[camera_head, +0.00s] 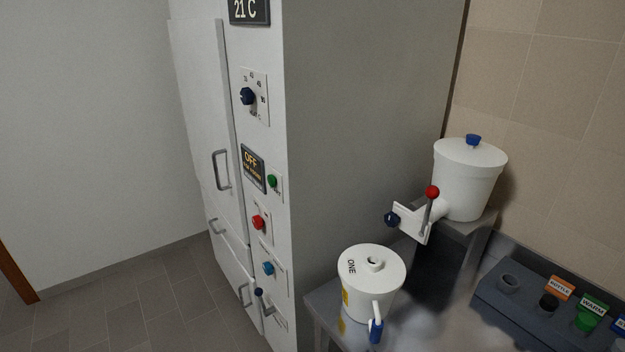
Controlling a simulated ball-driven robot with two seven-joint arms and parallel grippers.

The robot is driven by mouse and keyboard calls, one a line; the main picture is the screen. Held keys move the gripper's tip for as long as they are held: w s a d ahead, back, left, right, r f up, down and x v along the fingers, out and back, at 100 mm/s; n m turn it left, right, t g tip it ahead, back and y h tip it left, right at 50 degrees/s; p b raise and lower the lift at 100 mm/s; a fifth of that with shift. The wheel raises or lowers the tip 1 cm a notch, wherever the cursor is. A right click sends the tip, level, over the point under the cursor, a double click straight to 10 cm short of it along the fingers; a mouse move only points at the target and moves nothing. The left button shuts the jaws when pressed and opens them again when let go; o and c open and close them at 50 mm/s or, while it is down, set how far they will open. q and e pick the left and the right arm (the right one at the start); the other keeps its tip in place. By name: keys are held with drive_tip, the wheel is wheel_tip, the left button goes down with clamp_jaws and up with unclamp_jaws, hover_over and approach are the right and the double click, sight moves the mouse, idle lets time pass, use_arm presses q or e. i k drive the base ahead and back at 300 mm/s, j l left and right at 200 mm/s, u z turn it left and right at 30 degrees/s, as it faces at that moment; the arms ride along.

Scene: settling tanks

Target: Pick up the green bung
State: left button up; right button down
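The green bung (586,321) sits in a dark rack (492,303) on the steel bench at the lower right. It stands just in front of a green label marked WARM (594,304). Only its upper part shows. Neither of my grippers is in view.
A white lidded tank marked ONE (369,285) with a blue-handled tap and a higher white tank (467,180) with a red-knobbed lever stand left. A tall cabinet (365,120) rises beside them.

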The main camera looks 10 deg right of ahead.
sight(583, 320)
drive_tip(key=z, duration=2.2)
